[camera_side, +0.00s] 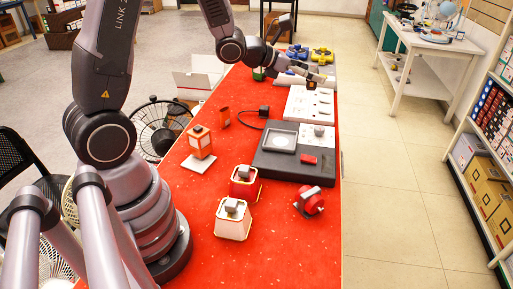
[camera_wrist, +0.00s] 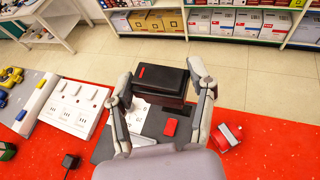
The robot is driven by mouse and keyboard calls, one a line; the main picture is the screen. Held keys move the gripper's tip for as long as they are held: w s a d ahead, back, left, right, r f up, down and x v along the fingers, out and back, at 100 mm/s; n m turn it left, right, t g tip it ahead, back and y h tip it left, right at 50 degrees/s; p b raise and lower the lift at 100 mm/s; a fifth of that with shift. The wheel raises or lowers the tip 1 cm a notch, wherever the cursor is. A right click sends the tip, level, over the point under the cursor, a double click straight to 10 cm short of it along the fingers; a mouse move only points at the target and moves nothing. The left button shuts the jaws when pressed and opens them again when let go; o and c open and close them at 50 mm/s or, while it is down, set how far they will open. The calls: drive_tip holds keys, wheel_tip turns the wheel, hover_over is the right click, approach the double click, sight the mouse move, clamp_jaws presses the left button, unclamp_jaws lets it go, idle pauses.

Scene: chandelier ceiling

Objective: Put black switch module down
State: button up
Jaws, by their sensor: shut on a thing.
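My gripper (camera_wrist: 164,88) is shut on the black switch module (camera_wrist: 160,79), a dark box with a red patch on its upper face. One finger lies along each side of it. In the side view my gripper (camera_side: 313,81) is at the far part of the red table, and the module (camera_side: 311,86) shows as a small dark block at the fingertips. It appears held above the white socket panel (camera_side: 305,106); the exact gap cannot be told. The module hides part of the dark board in the wrist view.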

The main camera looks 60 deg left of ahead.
drive_tip(key=a+f+n+y, duration=0.3)
drive_tip(key=a+f+y, duration=0.1)
drive_tip(key=a+f, duration=0.5)
drive_tip(key=n+y, duration=0.6)
hover_over(237, 148)
wheel_tip(237, 148, down, 14)
drive_tip(key=r, duration=0.1)
wheel_tip(237, 148, down, 8)
drive_tip(key=shift+r, duration=0.25)
drive_tip(key=shift+f, duration=0.3)
drive_tip(key=shift+f, duration=0.1)
drive_tip(key=o, duration=1.1)
drive_tip(key=shift+c, duration=0.2)
